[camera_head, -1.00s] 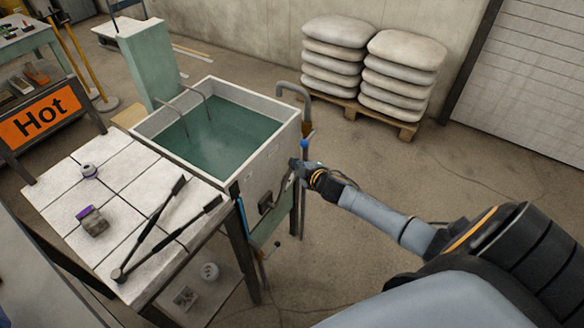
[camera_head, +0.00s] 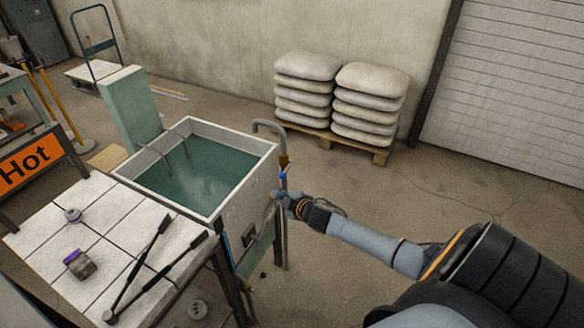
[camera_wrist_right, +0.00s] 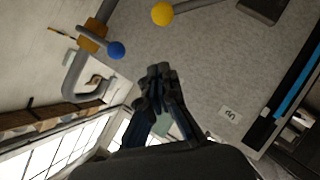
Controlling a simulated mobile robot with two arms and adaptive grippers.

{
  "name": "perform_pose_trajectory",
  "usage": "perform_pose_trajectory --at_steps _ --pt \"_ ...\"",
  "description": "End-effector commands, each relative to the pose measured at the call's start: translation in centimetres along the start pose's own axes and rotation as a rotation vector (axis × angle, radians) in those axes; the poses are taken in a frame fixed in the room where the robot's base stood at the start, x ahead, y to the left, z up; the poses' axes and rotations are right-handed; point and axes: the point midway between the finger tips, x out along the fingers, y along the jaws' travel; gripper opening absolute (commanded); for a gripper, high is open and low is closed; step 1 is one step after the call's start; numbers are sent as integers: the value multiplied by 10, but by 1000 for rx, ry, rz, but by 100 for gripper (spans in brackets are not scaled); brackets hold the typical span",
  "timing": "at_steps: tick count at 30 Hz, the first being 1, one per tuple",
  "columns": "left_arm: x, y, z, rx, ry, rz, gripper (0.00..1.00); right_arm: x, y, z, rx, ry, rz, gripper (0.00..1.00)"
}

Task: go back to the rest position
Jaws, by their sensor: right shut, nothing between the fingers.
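My right gripper (camera_head: 286,199) is beside the right wall of the water tank (camera_head: 230,212), near the pipe with the blue knob. In the right wrist view the right gripper (camera_wrist_right: 160,78) is shut with nothing between its fingers. The tank's grey side wall fills much of that view, with a blue knob (camera_wrist_right: 116,50) and a yellow knob (camera_wrist_right: 162,14) on it or near it. Whether the fingers touch the wall I cannot tell. My left gripper is not in view.
An orange "Hot" sign (camera_head: 28,160) stands left. Sacks (camera_head: 370,95) lie on a pallet (camera_head: 380,157) behind. The floor right of the tank is open.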

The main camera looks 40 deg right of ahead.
Motion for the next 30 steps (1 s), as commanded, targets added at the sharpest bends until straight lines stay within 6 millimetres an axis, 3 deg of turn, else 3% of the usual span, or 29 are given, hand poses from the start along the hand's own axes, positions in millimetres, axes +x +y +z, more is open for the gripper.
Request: perform_pose_trajectory --at_steps 6,12,24,26,30 --pt "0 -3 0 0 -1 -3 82 -40 3 1 -1 1 -1 0" --pt "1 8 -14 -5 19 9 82 -65 6 1 -1 1 0 0" --pt "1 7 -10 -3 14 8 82 -75 7 2 2 -2 0 0" --pt "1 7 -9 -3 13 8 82 -74 2 9 12 -15 -6 0" --pt "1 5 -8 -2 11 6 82 -70 -38 53 77 -104 -50 0"
